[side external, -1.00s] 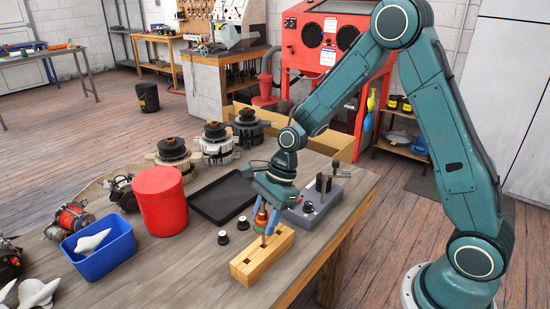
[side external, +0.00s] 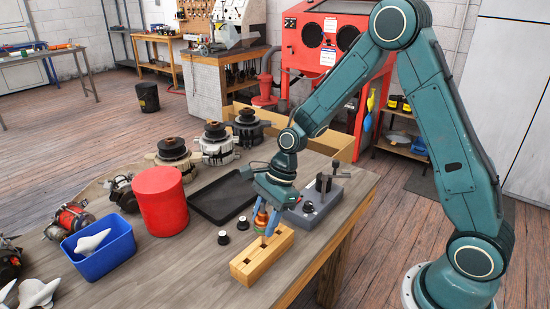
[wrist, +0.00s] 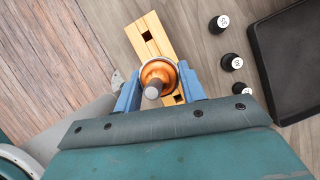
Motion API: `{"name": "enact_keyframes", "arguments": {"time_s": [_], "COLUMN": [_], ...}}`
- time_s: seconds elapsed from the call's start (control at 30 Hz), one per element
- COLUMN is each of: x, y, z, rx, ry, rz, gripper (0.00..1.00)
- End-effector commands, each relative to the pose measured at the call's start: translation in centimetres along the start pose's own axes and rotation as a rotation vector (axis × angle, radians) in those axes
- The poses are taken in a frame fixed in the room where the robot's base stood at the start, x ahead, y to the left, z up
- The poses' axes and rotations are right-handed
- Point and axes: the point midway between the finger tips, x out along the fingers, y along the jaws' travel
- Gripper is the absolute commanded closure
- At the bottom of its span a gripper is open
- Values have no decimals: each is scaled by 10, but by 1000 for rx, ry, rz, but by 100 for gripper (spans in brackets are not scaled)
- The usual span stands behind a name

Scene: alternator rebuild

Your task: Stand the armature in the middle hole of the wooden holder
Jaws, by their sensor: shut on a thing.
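The wooden holder (side external: 250,270) is a pale block lying near the table's front edge. It also shows in the wrist view (wrist: 136,30), with one square hole beyond the armature and another on the near side. The armature (side external: 261,221), copper-orange with a grey shaft, is upright over the holder; in the wrist view (wrist: 163,70) it covers the holder's middle. My gripper (side external: 264,214) is shut on the armature, with blue fingers on both sides of it in the wrist view (wrist: 159,92). The middle hole is hidden there, and I cannot tell whether the lower shaft is inside it.
Small black knobs with white tops (side external: 223,238) stand left of the holder. A black tray (side external: 208,217) lies behind them. A grey fixture with a lever (side external: 316,205) stands right of my gripper. A red cylinder (side external: 160,205) and a blue bin (side external: 118,252) are farther left.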

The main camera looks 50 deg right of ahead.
Motion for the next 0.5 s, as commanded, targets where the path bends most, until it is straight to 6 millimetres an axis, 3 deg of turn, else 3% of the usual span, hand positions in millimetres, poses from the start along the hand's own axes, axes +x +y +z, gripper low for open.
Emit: {"name": "enact_keyframes", "arguments": {"time_s": [0.5], "x": [9], "y": [0], "z": [-4], "rx": [-1], "ry": [-1], "rz": [-1], "gripper": [100]}}
